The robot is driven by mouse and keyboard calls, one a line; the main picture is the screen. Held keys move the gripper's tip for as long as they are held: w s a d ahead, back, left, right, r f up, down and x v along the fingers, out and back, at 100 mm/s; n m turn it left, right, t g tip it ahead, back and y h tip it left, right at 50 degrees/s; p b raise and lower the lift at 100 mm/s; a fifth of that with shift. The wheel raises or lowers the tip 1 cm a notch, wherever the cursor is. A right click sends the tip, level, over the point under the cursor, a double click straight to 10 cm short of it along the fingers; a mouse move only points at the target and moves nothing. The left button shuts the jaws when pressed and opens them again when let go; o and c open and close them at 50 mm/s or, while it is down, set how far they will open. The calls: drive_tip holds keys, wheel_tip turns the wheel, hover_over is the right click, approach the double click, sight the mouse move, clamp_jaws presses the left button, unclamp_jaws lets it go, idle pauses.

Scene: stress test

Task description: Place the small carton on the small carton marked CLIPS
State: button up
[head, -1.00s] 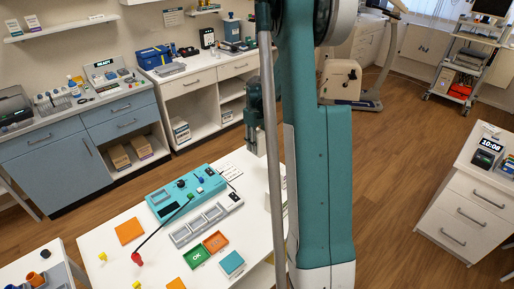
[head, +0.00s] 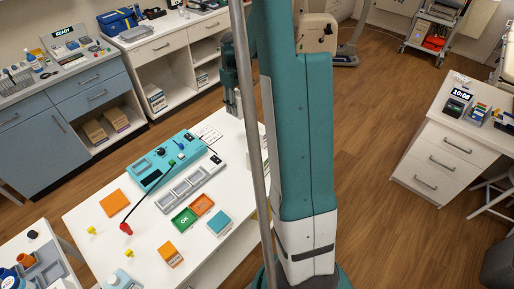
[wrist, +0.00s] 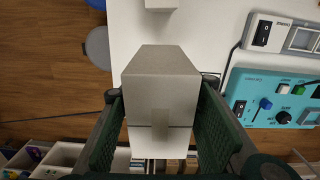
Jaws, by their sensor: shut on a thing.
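My gripper (wrist: 160,105) is shut on a small plain grey-white carton (wrist: 160,90), with a dark green finger on each side of it. In the head view, my gripper (head: 234,102) is near the far end of the white table, beside my column, and the held carton is too small to make out clearly. Another pale carton (wrist: 160,4) shows only in part at the top edge of the wrist view, on the white table and apart from the held one. No CLIPS lettering is readable, so I cannot tell whether it is the marked carton.
The white table (head: 85,215) bears a teal control panel (head: 150,178), a grey tray row (head: 185,190), green (head: 184,219) and orange (head: 203,204) squares and several small knobs. A white counter (head: 160,32) stands behind. My column hides the table's right part.

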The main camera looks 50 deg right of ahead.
drive_tip(key=s+a+r+p, duration=0.1)
drive_tip(key=s+a+r, duration=0.2)
drive_tip(key=s, duration=0.3)
drive_tip(key=s+a+r+p, duration=0.2)
drive_tip(key=s+r, duration=0.2)
drive_tip(key=s, duration=0.2)
wheel_tip(320, 180, up, 4)
drive_tip(key=f+p, duration=0.1)
drive_tip(key=p, duration=0.2)
hover_over(259, 153)
drive_tip(key=shift+w+d+r+m, duration=0.1)
drive_tip(key=shift+r+m, duration=0.15)
drive_tip(key=shift+m, duration=0.05)
drive_tip(key=shift+f, duration=0.1)
drive_tip(key=shift+f+b, duration=0.4)
drive_tip(key=shift+f, duration=2.45)
drive_tip(key=shift+f, duration=0.15)
drive_tip(key=shift+f, duration=1.95)
drive_tip(key=shift+f+b, duration=0.15)
drive_tip(key=shift+b, duration=0.2)
drive_tip(key=o, duration=0.9)
